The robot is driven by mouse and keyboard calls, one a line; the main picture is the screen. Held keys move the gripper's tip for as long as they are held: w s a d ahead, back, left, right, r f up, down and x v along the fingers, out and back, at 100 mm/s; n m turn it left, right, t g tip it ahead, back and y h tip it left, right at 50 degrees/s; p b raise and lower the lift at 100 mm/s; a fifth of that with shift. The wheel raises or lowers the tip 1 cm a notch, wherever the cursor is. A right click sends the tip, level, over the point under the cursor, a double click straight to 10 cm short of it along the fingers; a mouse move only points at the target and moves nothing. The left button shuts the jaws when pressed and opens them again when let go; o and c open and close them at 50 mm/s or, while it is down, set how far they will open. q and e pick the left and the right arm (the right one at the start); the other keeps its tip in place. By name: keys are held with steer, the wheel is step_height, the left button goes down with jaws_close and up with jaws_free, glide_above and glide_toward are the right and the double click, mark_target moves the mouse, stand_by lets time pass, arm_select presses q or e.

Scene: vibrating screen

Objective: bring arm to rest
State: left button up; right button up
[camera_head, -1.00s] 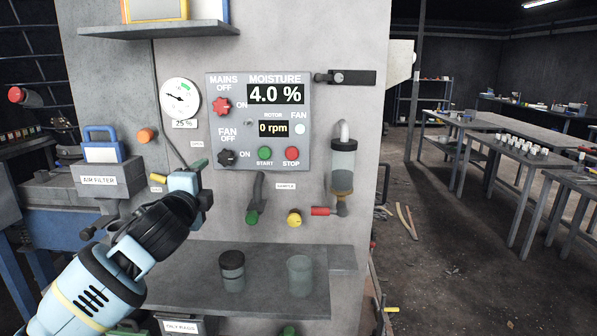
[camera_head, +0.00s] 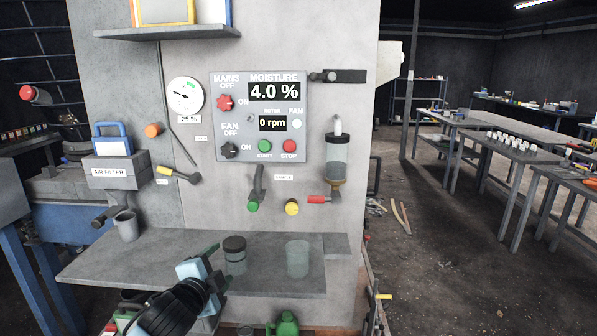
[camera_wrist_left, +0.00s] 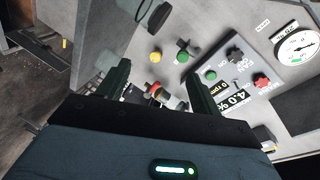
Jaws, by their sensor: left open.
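My left gripper (camera_head: 214,268) is low in the head view, in front of the shelf (camera_head: 130,262) of the grey machine, and holds nothing. In the left wrist view its two dark fingers (camera_wrist_left: 158,84) stand apart with a gap between them. The control panel (camera_head: 260,117) reads 4.0 % moisture and 0 rpm. A dark-lidded jar (camera_head: 235,256) stands on the shelf just behind the gripper, and a clear beaker (camera_head: 298,259) stands to its right. My right gripper does not show.
A yellow-handled lever (camera_head: 180,174), a green-tipped lever (camera_head: 254,197), a yellow knob (camera_head: 292,208) and a red-handled valve (camera_head: 318,199) stick out from the wall. The floor (camera_head: 450,260) at right is mostly clear.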

arm_select(q)
steer(key=s+d+f+n+g, duration=0.1)
steer(key=s+f+n+g, duration=0.15)
steer(key=s+f, duration=0.7)
steer(key=s+f+n+g, duration=0.1)
steer(key=s+f+n, duration=0.3)
steer(key=s+f, duration=0.55)
steer(key=s+a+f+n+g, duration=0.1)
steer(key=s+a+f+n, duration=0.1)
steer(key=s+f, duration=0.5)
steer(key=s+a+f+n+g+y, duration=0.1)
steer(key=s+f+n, duration=0.4)
steer(key=s, duration=0.8)
step_height(320, 180, down, 2)
steer(key=shift+s+a+f, duration=0.2)
steer(key=shift+s+a, duration=0.15)
steer(key=shift+a, duration=0.05)
